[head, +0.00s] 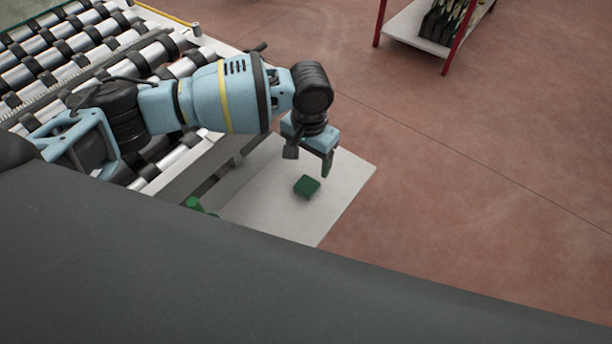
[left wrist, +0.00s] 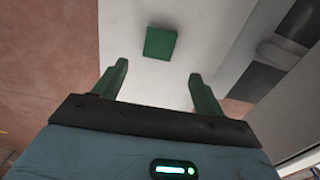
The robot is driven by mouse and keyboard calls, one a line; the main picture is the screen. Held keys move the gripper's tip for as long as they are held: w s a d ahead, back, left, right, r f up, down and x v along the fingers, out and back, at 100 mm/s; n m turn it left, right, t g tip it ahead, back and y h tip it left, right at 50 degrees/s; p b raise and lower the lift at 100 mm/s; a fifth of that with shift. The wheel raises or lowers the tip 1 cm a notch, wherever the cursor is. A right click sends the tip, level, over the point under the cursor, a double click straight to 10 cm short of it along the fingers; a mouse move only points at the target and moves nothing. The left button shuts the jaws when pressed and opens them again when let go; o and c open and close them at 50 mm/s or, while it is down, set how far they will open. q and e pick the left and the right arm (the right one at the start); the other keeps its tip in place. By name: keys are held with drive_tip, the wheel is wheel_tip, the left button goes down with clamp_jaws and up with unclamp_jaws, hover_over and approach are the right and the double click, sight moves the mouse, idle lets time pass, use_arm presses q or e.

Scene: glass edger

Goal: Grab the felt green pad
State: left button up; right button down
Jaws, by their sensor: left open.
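The green felt pad (head: 307,187) is a small dark green block lying on a pale flat panel (head: 345,190). In the left wrist view the pad (left wrist: 160,43) lies beyond my fingertips, roughly centred between them and apart from them. My left gripper (head: 318,164) is over the panel, just above the pad in the head view. In the left wrist view its two green fingers (left wrist: 157,80) are spread with nothing between them. My right gripper is not seen in either view.
A roller conveyor (head: 60,65) stands at the upper left. Another green object (head: 195,203) shows at the panel's left edge, partly hidden by my body. A red-framed rack (head: 420,25) stands at the top right. The reddish floor (head: 480,180) is clear.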

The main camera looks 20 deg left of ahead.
sight(309, 182)
use_arm(q)
drive_tip(key=shift+s+d+f, duration=0.1)
drive_tip(key=shift+s+f, duration=0.05)
drive_tip(key=shift+s, duration=0.05)
drive_tip(key=shift+w+f+b, duration=0.1)
drive_tip(key=shift+f+b, duration=0.2)
drive_tip(key=shift+f, duration=3.45)
drive_tip(key=c, duration=1.1)
